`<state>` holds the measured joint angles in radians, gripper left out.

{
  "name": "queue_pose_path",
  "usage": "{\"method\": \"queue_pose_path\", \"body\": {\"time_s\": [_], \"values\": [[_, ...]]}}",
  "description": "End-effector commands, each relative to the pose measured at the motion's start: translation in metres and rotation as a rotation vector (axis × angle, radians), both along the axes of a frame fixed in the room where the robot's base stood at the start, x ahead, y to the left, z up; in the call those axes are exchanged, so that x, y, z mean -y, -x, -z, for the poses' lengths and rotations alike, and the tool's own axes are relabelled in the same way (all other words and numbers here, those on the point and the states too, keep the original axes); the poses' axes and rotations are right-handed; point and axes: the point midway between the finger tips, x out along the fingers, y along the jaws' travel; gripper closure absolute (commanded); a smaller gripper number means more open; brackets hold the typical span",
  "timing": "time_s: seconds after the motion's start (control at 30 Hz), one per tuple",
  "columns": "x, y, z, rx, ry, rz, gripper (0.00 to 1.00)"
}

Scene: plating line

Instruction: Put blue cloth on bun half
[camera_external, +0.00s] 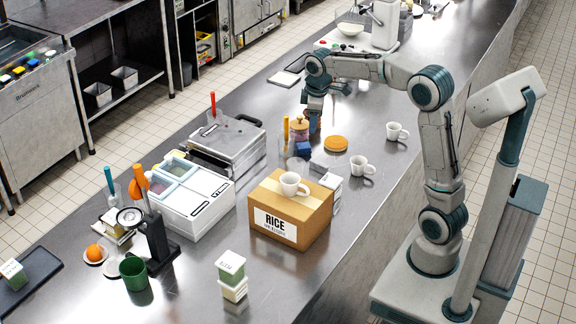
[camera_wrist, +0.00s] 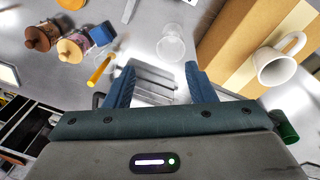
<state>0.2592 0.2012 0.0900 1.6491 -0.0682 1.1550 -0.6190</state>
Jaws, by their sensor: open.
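A small dark blue, folded-looking piece, likely the blue cloth (camera_external: 303,148), lies on the steel counter beside the lidded jars. It also shows in the wrist view (camera_wrist: 102,34), up and left of my fingers. A flat round orange-tan disc, likely the bun half (camera_external: 336,143), lies to the right of the blue piece, with bare counter around it. Its edge shows at the top left of the wrist view (camera_wrist: 72,3). My gripper (camera_wrist: 158,82) is open, with nothing between its fingers. In the external view my gripper (camera_external: 312,118) hangs above the counter near the jars, partly hiding them.
Jars (camera_wrist: 72,48) and a yellow-handled tool (camera_wrist: 97,71) stand close to the blue piece. A clear glass (camera_wrist: 171,44) is nearby. A rice box (camera_external: 290,212) carrying a cup and a lidded appliance (camera_external: 228,138) stand nearer.

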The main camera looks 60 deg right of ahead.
Motion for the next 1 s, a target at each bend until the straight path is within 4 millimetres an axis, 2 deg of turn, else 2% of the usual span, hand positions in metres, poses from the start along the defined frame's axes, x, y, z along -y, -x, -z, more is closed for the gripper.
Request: {"method": "queue_pose_path", "body": {"time_s": [0.03, 0.27, 0.4, 0.6, 0.7, 0.8, 1.0], "values": [[-0.013, 0.020, -0.006, 0.018, -0.001, 0.027, 0.50], [-0.055, 0.105, -0.009, 0.092, -0.036, 0.177, 0.50], [-0.074, 0.159, 0.002, 0.135, -0.072, 0.272, 0.50], [-0.091, 0.220, 0.028, 0.179, -0.131, 0.384, 0.50], [-0.095, 0.238, 0.038, 0.189, -0.151, 0.417, 0.50], [-0.097, 0.247, 0.044, 0.195, -0.163, 0.437, 0.47], [-0.098, 0.250, 0.046, 0.195, -0.166, 0.444, 0.47]]}}
